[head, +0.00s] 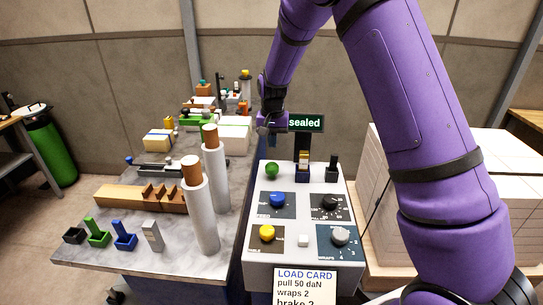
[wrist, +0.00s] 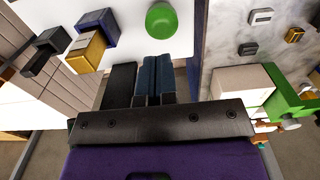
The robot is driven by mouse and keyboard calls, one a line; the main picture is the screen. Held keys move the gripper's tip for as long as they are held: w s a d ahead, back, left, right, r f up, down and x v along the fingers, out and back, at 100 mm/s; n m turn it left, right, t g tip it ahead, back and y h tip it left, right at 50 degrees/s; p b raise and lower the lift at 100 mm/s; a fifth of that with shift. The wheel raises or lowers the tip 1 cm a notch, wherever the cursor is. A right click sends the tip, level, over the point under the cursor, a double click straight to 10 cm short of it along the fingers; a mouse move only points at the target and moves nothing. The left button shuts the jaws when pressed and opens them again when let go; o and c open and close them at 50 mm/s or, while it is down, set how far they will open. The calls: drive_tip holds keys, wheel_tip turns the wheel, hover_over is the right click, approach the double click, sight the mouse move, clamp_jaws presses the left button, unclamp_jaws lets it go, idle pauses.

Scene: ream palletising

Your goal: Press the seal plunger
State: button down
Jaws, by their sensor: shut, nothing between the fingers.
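The white control panel (head: 288,238) carries a green round knob (head: 272,170), a gold piece in a blue holder (head: 303,166) and a black upright piece (head: 332,168) along its far side. No label shows which one is the seal plunger. A sign (head: 306,123) behind them reads "sealed" in white on dark green. My gripper (head: 270,127) is shut and empty, above the panel's far edge, left of the sign. In the wrist view my shut fingers (wrist: 154,80) are apart from the green knob (wrist: 161,18) and the gold piece (wrist: 87,52).
The panel also has a blue knob (head: 277,200), a yellow knob (head: 267,233), a black dial (head: 329,203) and a grey dial (head: 340,236). A load card (head: 305,287) hangs in front. Upright rolls (head: 204,220) stand on the grey table at left. Stacked white reams (head: 497,170) stand at right.

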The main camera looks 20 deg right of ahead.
drive_tip(key=shift+r, duration=2.4)
drive_tip(key=s+d+r+n+t, duration=0.1)
drive_tip(key=s+d+r, duration=0.1)
drive_tip(key=s+r, duration=0.7)
drive_tip(key=s+d+r+n+t, duration=0.1)
drive_tip(key=s+d+r, duration=0.1)
drive_tip(key=s+r, duration=0.65)
drive_tip(key=s+d+r+n+t, duration=0.1)
drive_tip(key=s+r+n+t, duration=0.1)
drive_tip(key=s, duration=2)
drive_tip(key=shift+s+d+n+t, duration=0.25)
drive_tip(key=shift+d+n+t, duration=0.05)
drive_tip(key=shift+t, duration=0.3)
